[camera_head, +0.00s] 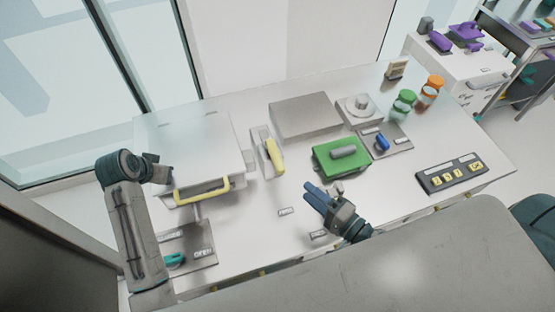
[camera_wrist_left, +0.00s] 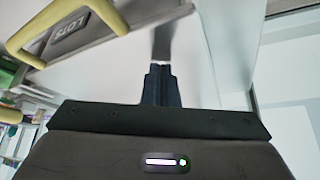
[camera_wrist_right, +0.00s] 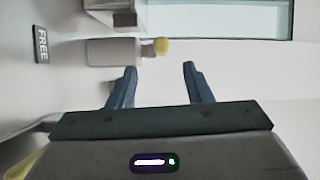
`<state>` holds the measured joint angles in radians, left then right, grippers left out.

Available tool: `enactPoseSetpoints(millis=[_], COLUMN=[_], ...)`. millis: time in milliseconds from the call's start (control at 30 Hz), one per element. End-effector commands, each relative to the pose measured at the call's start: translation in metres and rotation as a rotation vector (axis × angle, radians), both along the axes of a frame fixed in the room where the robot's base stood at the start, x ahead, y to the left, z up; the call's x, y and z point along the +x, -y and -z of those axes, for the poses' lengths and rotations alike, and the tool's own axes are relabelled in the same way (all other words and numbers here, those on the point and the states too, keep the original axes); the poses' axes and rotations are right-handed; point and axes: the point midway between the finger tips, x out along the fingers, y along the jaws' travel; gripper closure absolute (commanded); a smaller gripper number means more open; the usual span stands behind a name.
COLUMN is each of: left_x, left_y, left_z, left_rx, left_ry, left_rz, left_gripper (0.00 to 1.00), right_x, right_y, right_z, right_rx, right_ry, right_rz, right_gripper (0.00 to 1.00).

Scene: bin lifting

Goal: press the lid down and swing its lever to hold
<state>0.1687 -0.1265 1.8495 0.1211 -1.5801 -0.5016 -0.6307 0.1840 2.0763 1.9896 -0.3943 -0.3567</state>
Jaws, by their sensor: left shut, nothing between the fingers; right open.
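A large white lid (camera_head: 190,135) lies at the left of the bench, with a yellow handle (camera_head: 203,192) along its front; the handle also shows in the left wrist view (camera_wrist_left: 100,12) beside a label reading LOTS. A yellow lever (camera_head: 275,157) stands on a pale plate right of the lid. My left gripper (camera_wrist_left: 160,72) is shut and empty, close over a pale surface; whether it touches is unclear. In the head view its fingers are largely hidden at the lid's left front. My right gripper (camera_head: 312,193) is open and empty, in front of the lever and apart from it.
A grey box (camera_head: 305,115), a green block (camera_head: 340,160) with a grey handle and a plate with a blue knob (camera_head: 382,143) stand to the right. A teal knob (camera_head: 174,260) sits at the front left. Bench between lid and right gripper is mostly clear.

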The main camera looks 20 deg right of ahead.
Motion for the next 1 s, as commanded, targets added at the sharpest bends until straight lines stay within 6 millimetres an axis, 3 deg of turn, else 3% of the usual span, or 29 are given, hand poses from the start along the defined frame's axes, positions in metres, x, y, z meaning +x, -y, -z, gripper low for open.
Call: enactPoseSetpoints(millis=[33,367,800,1000], left_x=[-0.004,-0.004,-0.004,-0.004], left_y=[0.000,0.000,0.000,0.000], left_z=[0.008,0.008,0.008,0.008], left_rx=[0.002,0.003,0.002,0.002], left_ry=[-0.019,-0.019,-0.018,-0.018], left_rz=[0.002,0.002,0.002,0.002], left_gripper=[1.00,1.00,1.00,1.00], right_x=[0.006,0.026,0.099,0.121], right_y=[-0.002,-0.009,-0.039,-0.048], right_z=[0.000,0.001,0.000,0.001], right_rx=[0.023,0.063,0.063,0.063], right_ry=[0.000,-0.004,-0.004,-0.007], right_rz=[0.028,0.080,0.079,0.078], right_gripper=[0.55,0.55,0.55,0.55])
